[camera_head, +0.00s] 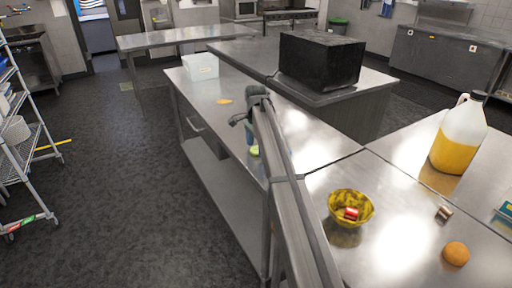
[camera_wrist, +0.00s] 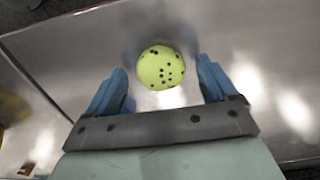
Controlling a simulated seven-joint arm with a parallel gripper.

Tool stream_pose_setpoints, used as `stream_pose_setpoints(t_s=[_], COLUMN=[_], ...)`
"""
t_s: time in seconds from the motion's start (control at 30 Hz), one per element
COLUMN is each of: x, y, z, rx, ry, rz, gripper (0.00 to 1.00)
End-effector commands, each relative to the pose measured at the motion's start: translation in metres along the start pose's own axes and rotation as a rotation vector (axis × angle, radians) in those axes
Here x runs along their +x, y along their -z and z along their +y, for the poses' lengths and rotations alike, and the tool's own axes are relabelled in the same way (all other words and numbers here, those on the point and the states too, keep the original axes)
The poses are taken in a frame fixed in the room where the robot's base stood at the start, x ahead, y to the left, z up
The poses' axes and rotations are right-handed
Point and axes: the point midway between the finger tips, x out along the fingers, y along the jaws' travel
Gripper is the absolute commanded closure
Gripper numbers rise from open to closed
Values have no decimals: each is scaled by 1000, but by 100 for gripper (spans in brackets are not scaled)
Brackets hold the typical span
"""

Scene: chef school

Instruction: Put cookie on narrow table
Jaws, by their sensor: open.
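A round yellow-green thing with dark spots, which looks like the cookie (camera_wrist: 161,67), lies between my fingertips in the wrist view. In the head view it shows as a small yellow-green patch (camera_head: 254,150) below my gripper (camera_head: 249,136), close to the left edge of the narrow metal table (camera_head: 205,118). My gripper is open, with a blue finger on each side of the cookie (camera_wrist: 160,88) and a visible gap to each. The cookie seems to rest on the metal top, but its underside is hidden. My arm hides part of the table.
On the same table are a flat orange item (camera_head: 224,101) and a white translucent container (camera_head: 200,66). A black box (camera_head: 321,60) stands behind. On the right counter are a yellow bowl (camera_head: 350,207), a jug (camera_head: 459,134), an orange ball (camera_head: 456,253) and a small can (camera_head: 444,213).

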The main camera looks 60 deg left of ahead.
Motion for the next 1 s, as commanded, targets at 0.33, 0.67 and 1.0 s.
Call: stream_pose_setpoints(t_s=[0.33, 0.67, 1.0], x=[-62, -106, -115], y=[0, 0, 0], z=[-1, -1, 0], rx=[0, 0, 0], ry=[2, 0, 0], rz=[1, 0, 0], gripper=[14, 14, 14])
